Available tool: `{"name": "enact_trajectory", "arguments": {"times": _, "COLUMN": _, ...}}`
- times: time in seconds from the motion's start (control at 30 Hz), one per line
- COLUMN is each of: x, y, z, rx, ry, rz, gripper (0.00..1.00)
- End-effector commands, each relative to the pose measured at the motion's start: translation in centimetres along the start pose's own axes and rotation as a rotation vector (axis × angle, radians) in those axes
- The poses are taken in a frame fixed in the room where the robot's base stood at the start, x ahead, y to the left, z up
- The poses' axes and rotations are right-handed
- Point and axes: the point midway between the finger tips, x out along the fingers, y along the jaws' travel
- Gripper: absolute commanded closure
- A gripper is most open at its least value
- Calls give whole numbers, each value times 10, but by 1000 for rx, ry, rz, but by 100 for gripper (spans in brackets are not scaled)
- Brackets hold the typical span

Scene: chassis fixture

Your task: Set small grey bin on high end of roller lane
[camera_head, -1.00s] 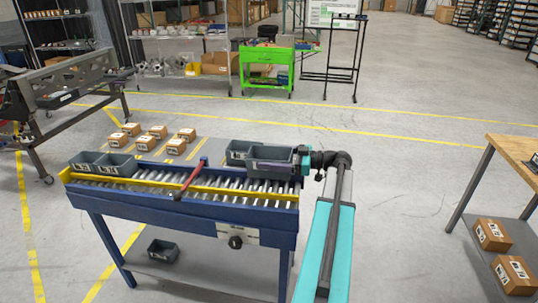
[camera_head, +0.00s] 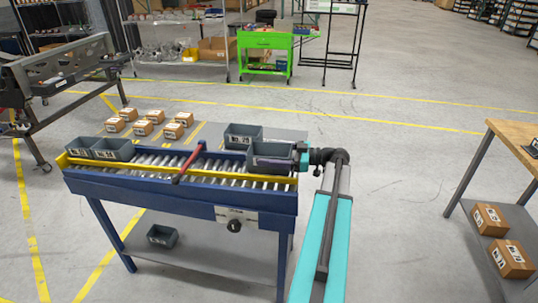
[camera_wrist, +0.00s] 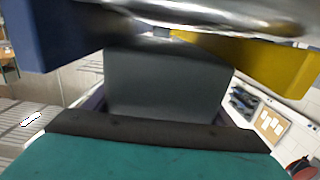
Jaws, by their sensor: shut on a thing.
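My gripper (camera_head: 299,158) is shut on the right side of a small grey bin (camera_head: 270,167). The bin looks upright at the right end of the roller lane (camera_head: 205,181), just behind its yellow front rail (camera_head: 150,171). I cannot tell whether its base touches the rollers. In the wrist view the bin's grey wall (camera_wrist: 165,85) fills the middle, with the blue frame (camera_wrist: 50,35) and yellow rail (camera_wrist: 255,62) close by. The fingertips are hidden by the bin.
Another grey bin (camera_head: 243,134) stands just behind the held one. Two grey bins (camera_head: 112,149) sit on the lane's left end. A red bar (camera_head: 189,162) crosses the lane between. A bin (camera_head: 162,236) lies on the lower shelf. Cartons (camera_head: 143,128) stand behind the lane.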

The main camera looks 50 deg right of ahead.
Motion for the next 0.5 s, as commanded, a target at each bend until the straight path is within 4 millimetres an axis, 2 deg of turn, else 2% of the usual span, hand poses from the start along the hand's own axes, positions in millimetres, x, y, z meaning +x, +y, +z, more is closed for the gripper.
{"name": "enact_trajectory", "arguments": {"times": 0.2, "x": 0, "y": 0, "z": 12, "rx": -1, "ry": 1, "rz": 0, "gripper": 50}}
{"name": "enact_trajectory", "arguments": {"times": 0.5, "x": 1, "y": 0, "z": 16, "rx": -1, "ry": 1, "rz": -1, "gripper": 50}}
